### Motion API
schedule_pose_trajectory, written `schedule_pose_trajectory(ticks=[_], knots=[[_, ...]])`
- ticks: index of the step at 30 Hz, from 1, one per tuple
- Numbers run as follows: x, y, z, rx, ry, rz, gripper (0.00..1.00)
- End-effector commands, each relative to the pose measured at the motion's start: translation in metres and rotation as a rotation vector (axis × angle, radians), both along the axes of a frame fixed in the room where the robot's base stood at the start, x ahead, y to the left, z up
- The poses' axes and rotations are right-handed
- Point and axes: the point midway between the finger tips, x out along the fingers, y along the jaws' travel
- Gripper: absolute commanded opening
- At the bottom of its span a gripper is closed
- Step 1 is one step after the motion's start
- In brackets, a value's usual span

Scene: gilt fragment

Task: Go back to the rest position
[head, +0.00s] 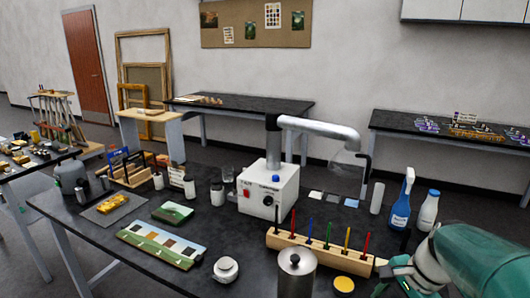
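My arm comes in from the lower right in the head view, its teal and pale links over the table's front right corner. My gripper (392,277) is at the end of it, low and partly cut off by the picture's bottom edge. Its fingers are too small and too overlapped to tell whether they are open or shut. A golden fragment (111,204) lies on a grey mat (125,211) at the left of the dark table, far from my gripper.
Near my gripper are a wooden rack (315,250) of coloured tools, a metal canister (296,272), a yellow-topped jar (344,284) and a blue spray bottle (401,205). A white extractor box (268,192) stands mid-table. Dark floor surrounds the table.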

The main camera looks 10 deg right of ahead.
Motion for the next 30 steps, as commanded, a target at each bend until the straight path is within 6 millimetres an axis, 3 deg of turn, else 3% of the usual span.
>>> schedule_pose_trajectory(ticks=[3, 15, 21, 30], knots=[[-0.001, 0.039, 0.016, -0.121, -0.07, 0.242, 0.53], [-0.026, 0.138, 0.05, -0.521, -0.314, 1.004, 0.53], [-0.038, 0.162, 0.058, -0.658, -0.399, 1.233, 0.53], [-0.04, 0.165, 0.059, -0.682, -0.411, 1.271, 0.53]])
